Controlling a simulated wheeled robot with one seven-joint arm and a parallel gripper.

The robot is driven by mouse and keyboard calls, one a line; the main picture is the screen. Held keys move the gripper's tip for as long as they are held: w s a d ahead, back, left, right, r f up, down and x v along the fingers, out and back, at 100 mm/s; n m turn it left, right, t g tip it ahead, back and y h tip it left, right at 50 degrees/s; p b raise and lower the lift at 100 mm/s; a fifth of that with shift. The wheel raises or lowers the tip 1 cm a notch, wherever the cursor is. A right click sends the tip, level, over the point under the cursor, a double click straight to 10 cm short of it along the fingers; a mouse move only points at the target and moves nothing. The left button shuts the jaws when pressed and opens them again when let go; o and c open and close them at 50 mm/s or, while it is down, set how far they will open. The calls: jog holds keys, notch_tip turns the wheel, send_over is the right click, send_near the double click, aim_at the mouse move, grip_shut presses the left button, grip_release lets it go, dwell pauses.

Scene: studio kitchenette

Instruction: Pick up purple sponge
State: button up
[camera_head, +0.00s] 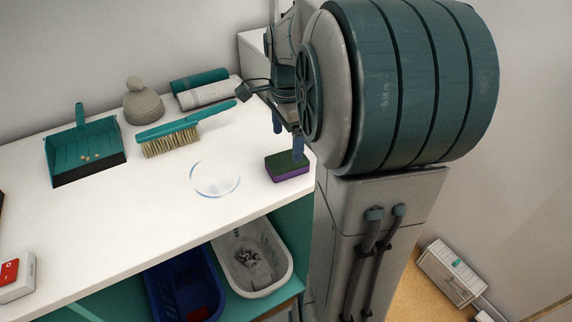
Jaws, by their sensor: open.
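The purple sponge (289,175) has a dark green top and lies flat near the right end of the white counter (110,225), close to its front edge. My gripper (288,146) is open, with its two blue fingers pointing down over the sponge. The nearer finger overlaps the sponge's top in the picture; the other finger shows behind it, further up. I cannot tell whether either finger touches the sponge. My large arm link hides the counter's far right end and part of the gripper.
A clear round dish (215,179) lies left of the sponge. Further back are a teal brush (185,127), a teal dustpan (85,148) with crumbs, a grey knobbed object (143,103) and rolled towels (203,90). Below the counter stand a blue basket (181,285) and a white basin (276,280).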

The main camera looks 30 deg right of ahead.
aim_at(287, 160)
notch_tip(287, 160, down, 6)
jog(key=shift+r, duration=0.1)
jog(key=shift+s, duration=0.1)
jog(key=c, duration=1.1)
